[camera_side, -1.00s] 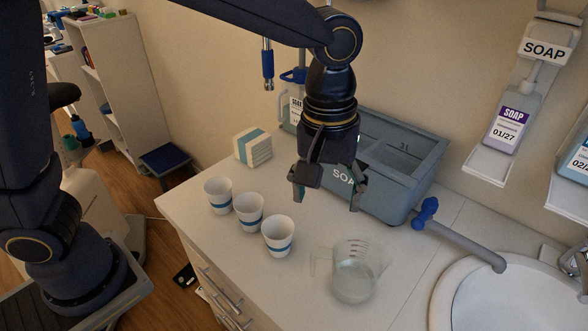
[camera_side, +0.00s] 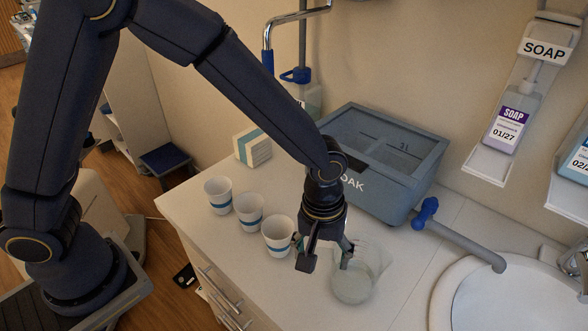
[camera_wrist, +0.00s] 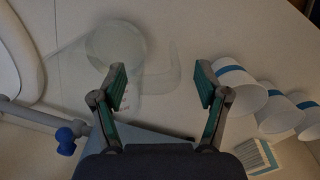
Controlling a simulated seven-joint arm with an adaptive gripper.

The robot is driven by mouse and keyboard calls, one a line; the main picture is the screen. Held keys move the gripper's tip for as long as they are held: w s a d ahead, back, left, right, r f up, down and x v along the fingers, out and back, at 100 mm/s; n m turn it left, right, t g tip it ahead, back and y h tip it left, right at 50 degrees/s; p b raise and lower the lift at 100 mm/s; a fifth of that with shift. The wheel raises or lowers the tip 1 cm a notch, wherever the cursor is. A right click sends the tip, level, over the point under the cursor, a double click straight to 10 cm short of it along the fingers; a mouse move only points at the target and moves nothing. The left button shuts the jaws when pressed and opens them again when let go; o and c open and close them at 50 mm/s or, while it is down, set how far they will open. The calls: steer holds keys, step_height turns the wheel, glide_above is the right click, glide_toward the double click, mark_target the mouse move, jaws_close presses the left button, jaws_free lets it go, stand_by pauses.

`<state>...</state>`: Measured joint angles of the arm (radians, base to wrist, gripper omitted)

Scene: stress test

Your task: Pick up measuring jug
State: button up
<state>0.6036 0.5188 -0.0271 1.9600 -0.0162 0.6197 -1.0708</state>
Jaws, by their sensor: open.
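The clear measuring jug (camera_side: 358,279) stands upright on the white counter in the side view, at the front right of the cups. In the wrist view the jug (camera_wrist: 118,42) shows at upper left, with its handle reaching right to the space ahead of the fingers. My gripper (camera_side: 326,258) is open beside the jug on its handle side. In the side view its right finger overlaps the jug's left edge. The handle is hidden behind my gripper in the side view.
Three white cups with blue bands (camera_side: 249,211) stand in a row left of my gripper. A grey-blue soak box (camera_side: 400,190) stands behind. A small white box (camera_side: 252,148) is at the back left. A sink (camera_side: 520,295) and tap (camera_side: 460,238) are at the right.

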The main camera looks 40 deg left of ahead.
steer(key=shift+f, duration=0.25)
jaws_close()
stand_by(0.5)
